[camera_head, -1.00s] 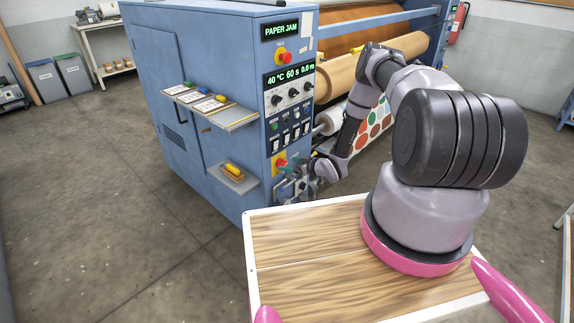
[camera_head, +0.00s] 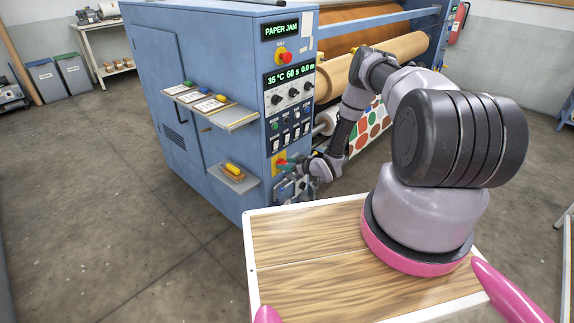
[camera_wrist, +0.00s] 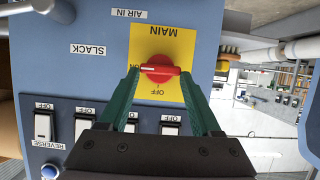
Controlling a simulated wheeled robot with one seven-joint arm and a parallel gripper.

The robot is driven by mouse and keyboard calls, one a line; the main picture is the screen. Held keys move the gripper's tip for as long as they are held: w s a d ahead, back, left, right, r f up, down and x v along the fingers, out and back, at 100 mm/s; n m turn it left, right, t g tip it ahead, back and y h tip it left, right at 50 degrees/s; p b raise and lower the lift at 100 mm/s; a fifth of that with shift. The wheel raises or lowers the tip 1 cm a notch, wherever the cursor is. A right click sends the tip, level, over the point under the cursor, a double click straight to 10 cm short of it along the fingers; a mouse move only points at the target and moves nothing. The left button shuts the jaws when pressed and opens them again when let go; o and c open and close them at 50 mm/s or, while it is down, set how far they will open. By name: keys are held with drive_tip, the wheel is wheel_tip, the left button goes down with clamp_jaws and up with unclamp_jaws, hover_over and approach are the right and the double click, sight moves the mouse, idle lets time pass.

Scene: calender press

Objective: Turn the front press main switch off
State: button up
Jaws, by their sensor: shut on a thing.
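The main switch (camera_wrist: 160,69) is a red knob on a yellow plate (camera_wrist: 168,38) lettered MAIN and OFF, seen upside down in the wrist view. Its grip bar lies crosswise in that view, with a white mark at its left end; the OFF lettering is below the knob. My gripper (camera_wrist: 159,76) has its two green fingers closed on the knob from both sides. In the head view, my gripper (camera_head: 290,165) reaches the yellow plate (camera_head: 278,159) low on the front of the blue press (camera_head: 235,60); the knob is hard to make out there.
Rocker switches (camera_wrist: 84,125) sit beside the fingers. The upper display (camera_head: 281,29) reads PAPER JAM; the lower display (camera_head: 289,74) reads 35 °C, 60 s. A red button (camera_head: 283,57) is between them. Two shelves (camera_head: 210,105) jut from the press side. Floor left is clear.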

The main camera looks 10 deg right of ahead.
drive_tip(key=n+t+h, duration=0.1)
drive_tip(key=n+t, duration=0.1)
drive_tip(key=n, duration=0.2)
drive_tip(key=f+n+t+h, duration=0.1)
drive_tip(key=n+t, duration=0.1)
drive_tip(key=n, duration=0.2)
drive_tip(key=s+a+n+t+h, duration=0.1)
drive_tip(key=n+t+h, duration=0.1)
drive_tip(key=n, duration=0.3)
drive_tip(key=shift+a+f, duration=0.1)
drive_tip(key=shift+f, duration=0.3)
drive_tip(key=shift+t, duration=0.3)
idle(0.3)
drive_tip(key=o, duration=1.4)
